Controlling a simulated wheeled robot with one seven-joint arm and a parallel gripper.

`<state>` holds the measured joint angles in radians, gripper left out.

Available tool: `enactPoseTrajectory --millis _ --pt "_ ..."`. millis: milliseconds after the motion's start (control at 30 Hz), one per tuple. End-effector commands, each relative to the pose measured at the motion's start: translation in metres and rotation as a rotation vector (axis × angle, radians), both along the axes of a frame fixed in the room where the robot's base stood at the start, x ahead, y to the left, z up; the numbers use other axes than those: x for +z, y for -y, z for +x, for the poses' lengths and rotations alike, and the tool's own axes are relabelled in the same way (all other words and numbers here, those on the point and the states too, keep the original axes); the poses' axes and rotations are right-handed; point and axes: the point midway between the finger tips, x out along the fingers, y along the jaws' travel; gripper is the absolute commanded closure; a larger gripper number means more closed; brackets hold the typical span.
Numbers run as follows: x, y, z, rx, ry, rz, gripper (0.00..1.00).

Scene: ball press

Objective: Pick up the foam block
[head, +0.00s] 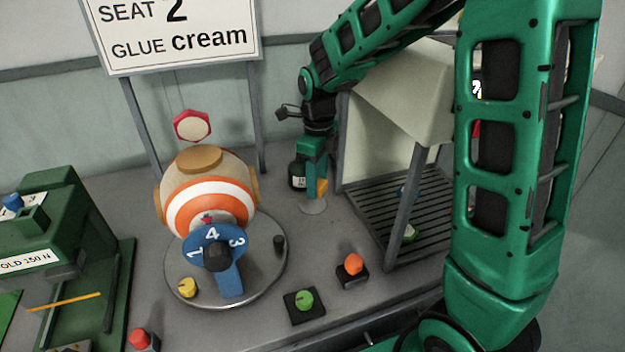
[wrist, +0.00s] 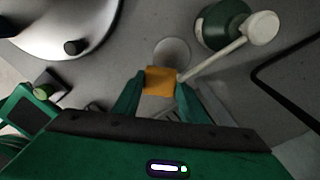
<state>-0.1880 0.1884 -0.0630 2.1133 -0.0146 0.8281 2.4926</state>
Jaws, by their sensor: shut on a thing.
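The foam block (wrist: 160,81) is a small orange-yellow block. In the wrist view it sits between the two green fingers of my gripper (wrist: 158,90), which is shut on it. In the head view the block (head: 321,187) shows at the tips of my gripper (head: 315,188), just above a pale round disc (head: 313,207) on the table. The gripper points down. I cannot tell whether the block touches the table or the disc.
A dark green bottle (head: 297,175) stands close by at the left of my gripper; a white-tipped stick (wrist: 262,28) shows beside it in the wrist view. A hooded rack (head: 385,215) stands at the right. A striped ball on a round plate (head: 272,270) stands at the left.

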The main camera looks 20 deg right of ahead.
Motion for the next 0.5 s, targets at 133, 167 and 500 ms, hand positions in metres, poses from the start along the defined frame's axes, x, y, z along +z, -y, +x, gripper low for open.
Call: enactPoseTrajectory --millis 133,167,500 --pt "0.001 0.0 -0.032 0.001 0.002 0.001 0.86" --pt "0.0 0.0 -0.039 0.001 0.001 0.001 0.86" --pt "0.0 0.0 -0.114 0.001 0.001 0.0 0.86"
